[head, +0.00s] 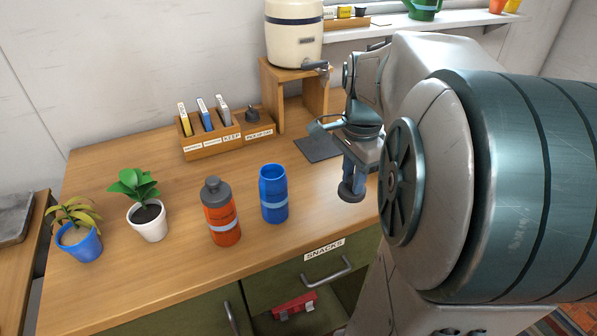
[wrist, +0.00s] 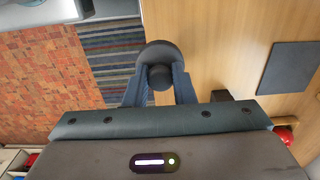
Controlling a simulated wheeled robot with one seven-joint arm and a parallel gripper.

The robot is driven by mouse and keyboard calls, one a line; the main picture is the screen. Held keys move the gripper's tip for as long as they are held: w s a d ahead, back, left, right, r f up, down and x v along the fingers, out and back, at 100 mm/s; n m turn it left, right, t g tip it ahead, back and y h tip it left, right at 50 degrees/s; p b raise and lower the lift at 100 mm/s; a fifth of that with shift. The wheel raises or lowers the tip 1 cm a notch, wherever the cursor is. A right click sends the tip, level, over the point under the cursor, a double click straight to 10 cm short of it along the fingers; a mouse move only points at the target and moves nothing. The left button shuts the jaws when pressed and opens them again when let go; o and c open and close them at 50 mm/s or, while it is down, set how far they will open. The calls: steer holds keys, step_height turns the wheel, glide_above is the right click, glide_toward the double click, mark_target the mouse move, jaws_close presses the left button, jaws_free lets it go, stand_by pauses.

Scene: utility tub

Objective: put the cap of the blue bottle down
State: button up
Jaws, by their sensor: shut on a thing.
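The blue bottle (head: 273,198) stands upright on the wooden counter, its top open with no cap on it. My gripper (head: 354,178) is to the right of the bottle, pointing down. Its fingers are shut on a dark grey round cap (head: 350,192). In the wrist view the cap (wrist: 158,53) sits between the fingertips of my gripper (wrist: 158,88), and the counter's edge runs behind it. The cap appears to be held above the counter; the exact height is hard to tell.
An orange bottle (head: 221,220) with a grey cap stands left of the blue one. Two potted plants (head: 148,220) (head: 79,243) stand further left. A dark square mat (head: 318,148) lies behind my gripper, near a wooden stand (head: 276,100) and a labelled organizer (head: 205,146). An open drawer (head: 290,318) is below.

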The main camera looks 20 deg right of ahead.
glide_above(319, 203)
step_height(319, 203, down, 4)
steer(key=shift+f, duration=2.25)
steer(key=shift+f, duration=0.1)
steer(key=shift+f, duration=0.15)
steer(key=o, duration=1)
steer(key=shift+c, duration=0.2)
step_height(319, 203, up, 12)
steer(key=p, duration=0.1)
steer(key=shift+r, duration=0.25)
